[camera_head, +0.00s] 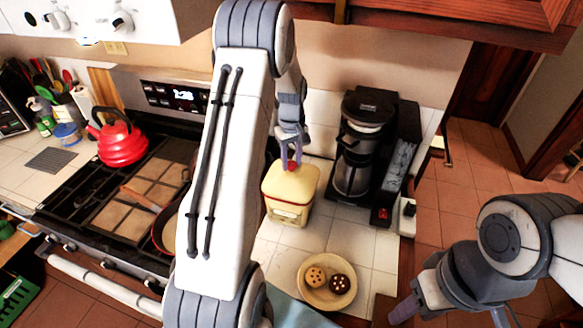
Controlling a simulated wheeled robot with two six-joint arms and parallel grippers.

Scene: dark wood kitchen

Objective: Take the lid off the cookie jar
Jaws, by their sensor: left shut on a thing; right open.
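The cookie jar (286,212) is a cream, box-shaped jar on the white tiled counter, left of the coffee maker. The lid appears to sit on the jar; I cannot tell whether there is a gap. My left gripper (291,164) comes down from above and is shut on the lid's knob. My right gripper (447,316) is at the lower right, away from the jar, open and empty, its fingertips partly cut off by the frame.
A black coffee maker (366,140) stands close right of the jar. A plate (312,299) with two cookies lies in front. The stove (110,235) with a red kettle (121,140) is at the left. The counter (311,237) between jar and plate is clear.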

